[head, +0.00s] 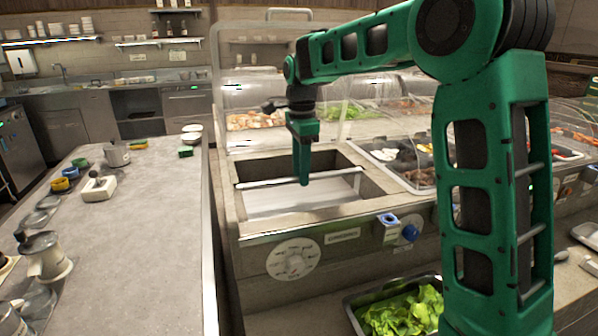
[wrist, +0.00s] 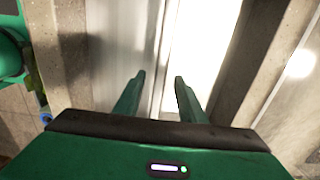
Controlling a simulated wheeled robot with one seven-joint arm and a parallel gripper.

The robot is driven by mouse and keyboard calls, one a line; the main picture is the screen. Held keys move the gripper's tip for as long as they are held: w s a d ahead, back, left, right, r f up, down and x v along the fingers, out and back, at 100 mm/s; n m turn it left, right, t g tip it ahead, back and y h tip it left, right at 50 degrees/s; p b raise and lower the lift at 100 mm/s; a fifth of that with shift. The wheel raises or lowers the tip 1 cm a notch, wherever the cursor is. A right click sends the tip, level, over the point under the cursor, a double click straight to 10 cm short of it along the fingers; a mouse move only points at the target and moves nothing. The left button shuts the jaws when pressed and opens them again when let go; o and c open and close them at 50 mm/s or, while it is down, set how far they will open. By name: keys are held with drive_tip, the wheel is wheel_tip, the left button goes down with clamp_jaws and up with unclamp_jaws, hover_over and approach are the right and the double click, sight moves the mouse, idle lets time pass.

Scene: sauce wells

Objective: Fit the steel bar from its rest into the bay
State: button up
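The steel bar (head: 268,183) is long and thin. In the head view it spans the rectangular well left to right, its ends close to the side walls. In the wrist view the bar (wrist: 166,60) appears as a narrow upright strip. My gripper (head: 304,183) points straight down over the middle of the well, its fingers in front of the bar and hiding a short part of it. In the wrist view the gripper's fingers (wrist: 159,77) are apart, with the strip between their tips. I cannot tell whether they touch it. The bay (head: 250,162) seems to be this open well with a pale floor.
Clear lids and food trays (head: 405,158) lie right of and behind the well. A lettuce tray (head: 402,313) sits below. A grey counter (head: 150,230) with pots stands at left.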

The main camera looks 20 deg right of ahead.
wheel_tip(320, 180, up, 11)
idle(0.7)
drive_tip(key=shift+w+f, duration=0.1)
drive_tip(key=shift+f, duration=0.05)
